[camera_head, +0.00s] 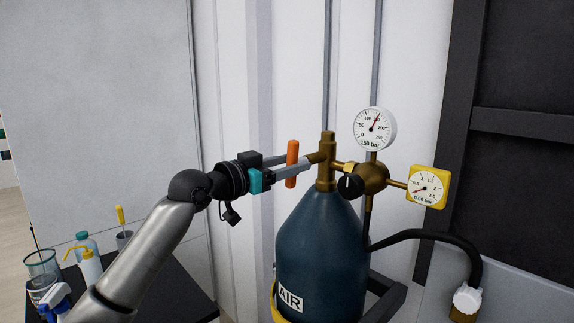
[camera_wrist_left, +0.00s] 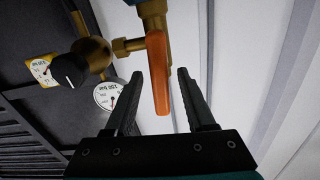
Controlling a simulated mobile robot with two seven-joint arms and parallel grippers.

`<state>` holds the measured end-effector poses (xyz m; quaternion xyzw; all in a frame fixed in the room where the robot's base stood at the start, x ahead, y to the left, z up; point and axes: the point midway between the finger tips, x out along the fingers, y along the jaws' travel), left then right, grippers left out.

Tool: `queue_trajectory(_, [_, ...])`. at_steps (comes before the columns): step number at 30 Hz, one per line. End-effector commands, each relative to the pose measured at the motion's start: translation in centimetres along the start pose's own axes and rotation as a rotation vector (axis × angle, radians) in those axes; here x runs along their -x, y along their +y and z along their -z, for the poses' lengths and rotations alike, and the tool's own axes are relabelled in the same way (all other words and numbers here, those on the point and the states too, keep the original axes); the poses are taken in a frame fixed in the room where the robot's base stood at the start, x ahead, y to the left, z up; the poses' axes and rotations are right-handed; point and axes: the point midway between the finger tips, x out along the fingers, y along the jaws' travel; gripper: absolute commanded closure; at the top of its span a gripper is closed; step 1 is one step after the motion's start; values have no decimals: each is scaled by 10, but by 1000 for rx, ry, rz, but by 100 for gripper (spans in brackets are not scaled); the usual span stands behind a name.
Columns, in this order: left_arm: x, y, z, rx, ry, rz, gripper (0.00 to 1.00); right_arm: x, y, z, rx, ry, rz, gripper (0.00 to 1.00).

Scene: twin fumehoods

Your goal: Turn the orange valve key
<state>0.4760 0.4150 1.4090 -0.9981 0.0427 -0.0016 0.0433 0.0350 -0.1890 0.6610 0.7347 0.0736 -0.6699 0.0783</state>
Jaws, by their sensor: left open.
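The orange valve key (camera_head: 292,150) is an upright bar on the left side of the brass valve (camera_head: 327,160), on top of the dark blue gas cylinder (camera_head: 321,250) marked AIR. My left gripper (camera_head: 300,165) is open at the key, with its fingers pointing right toward the valve. In the left wrist view the key (camera_wrist_left: 158,75) reaches in between the two open fingertips (camera_wrist_left: 160,75), nearer the left finger. I cannot tell whether it touches that finger. My right gripper is not in view.
A white pressure gauge (camera_head: 374,128), a yellow gauge (camera_head: 429,187) and a black knob (camera_head: 350,186) sit right of the valve. A black hose (camera_head: 430,234) runs right. A dark bench (camera_head: 185,290) with bottles and a beaker (camera_head: 42,268) stands lower left.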

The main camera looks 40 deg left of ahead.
Motion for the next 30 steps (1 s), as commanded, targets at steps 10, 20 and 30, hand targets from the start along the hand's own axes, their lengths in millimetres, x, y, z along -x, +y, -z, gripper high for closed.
queue_trajectory(10, [25,0,-2,-1,-1,0,45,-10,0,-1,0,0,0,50])
queue_trajectory(20, [73,0,-2,-1,0,0,45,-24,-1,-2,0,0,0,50])
queue_trajectory(30, [124,0,-2,0,0,1,45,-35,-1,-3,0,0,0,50])
